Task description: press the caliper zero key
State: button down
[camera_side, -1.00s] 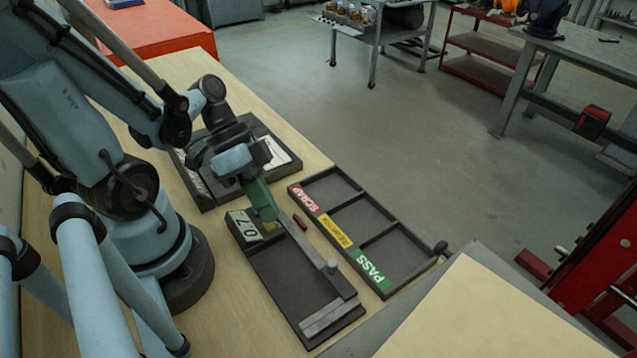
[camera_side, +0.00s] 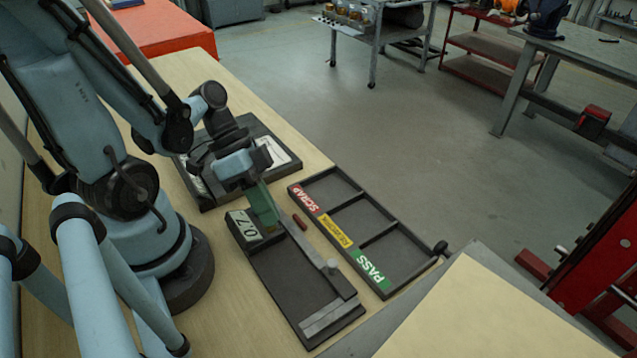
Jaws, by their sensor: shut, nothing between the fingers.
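The caliper fixture (camera_side: 292,292) is a dark flat base on the wooden bench, with a grey bar along it. Its display (camera_side: 245,226) at the far left end reads about 0.7. My gripper (camera_side: 270,224) has green fingers, shut and empty, pointing down at the display end of the caliper, just right of the display. The zero key is hidden or too small to make out by the fingertips. I cannot tell whether the fingertips touch it.
A tray (camera_side: 408,277) with SCRAP, yellow and PASS labels lies right of the caliper. A small red piece (camera_side: 300,222) lies between them. A dark tray (camera_side: 262,127) with white sheets is behind my gripper. The bench's right edge drops to open floor.

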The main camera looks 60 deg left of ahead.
jog(key=shift+f, duration=0.35)
dwell(0.3)
jog(key=shift+r, duration=0.85)
jog(key=shift+r, duration=2.55)
